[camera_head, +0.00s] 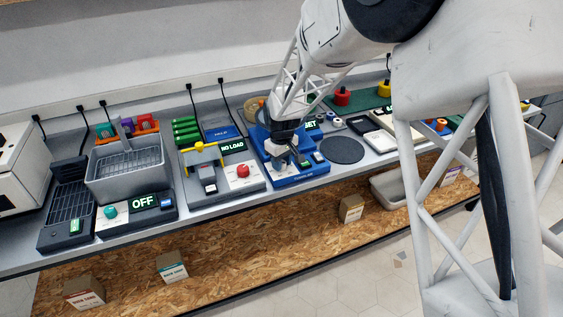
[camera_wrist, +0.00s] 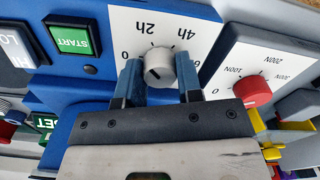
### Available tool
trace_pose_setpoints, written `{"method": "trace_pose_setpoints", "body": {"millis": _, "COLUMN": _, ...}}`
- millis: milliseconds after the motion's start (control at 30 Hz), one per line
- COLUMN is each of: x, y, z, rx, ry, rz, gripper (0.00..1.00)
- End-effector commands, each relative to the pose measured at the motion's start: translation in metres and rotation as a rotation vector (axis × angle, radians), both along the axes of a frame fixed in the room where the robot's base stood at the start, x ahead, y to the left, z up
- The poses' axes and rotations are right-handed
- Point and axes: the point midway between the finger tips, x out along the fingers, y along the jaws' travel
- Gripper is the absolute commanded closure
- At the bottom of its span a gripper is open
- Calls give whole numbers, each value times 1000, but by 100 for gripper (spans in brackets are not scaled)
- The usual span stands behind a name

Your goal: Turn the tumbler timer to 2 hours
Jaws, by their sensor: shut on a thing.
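The blue tumbler (camera_head: 313,172) stands on the bench in the head view, its top largely hidden by my arm. My gripper (camera_head: 292,152) is down over it. In the wrist view, the tumbler's white dial plate (camera_wrist: 118,22) carries the marks 0, 2h, 4h and part of a 6, upside down. The light grey timer knob (camera_wrist: 161,64) sits between the two blue fingers of my gripper (camera_wrist: 158,80), which is shut on it. A short dark mark shows on the knob's face, low and left of its middle; its exact reading is unclear.
Left of the tumbler is a unit with a red knob (camera_head: 243,171), which also shows at right in the wrist view (camera_wrist: 252,92). A green START button (camera_wrist: 73,40) is beside the dial. A dark round pad (camera_head: 342,151) lies to the right.

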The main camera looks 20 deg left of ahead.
Motion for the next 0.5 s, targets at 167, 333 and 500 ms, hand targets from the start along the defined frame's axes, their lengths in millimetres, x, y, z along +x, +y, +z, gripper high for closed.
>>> {"method": "trace_pose_setpoints", "body": {"millis": 167, "x": 0, "y": 0, "z": 1, "rx": 1, "ry": 0, "rz": -114, "gripper": 90}}
{"method": "trace_pose_setpoints", "body": {"millis": 333, "x": 0, "y": 0, "z": 0, "rx": 0, "ry": 0, "rz": -181, "gripper": 90}}
{"method": "trace_pose_setpoints", "body": {"millis": 500, "x": 0, "y": 0, "z": 0, "rx": 0, "ry": 0, "rz": -209, "gripper": 90}}
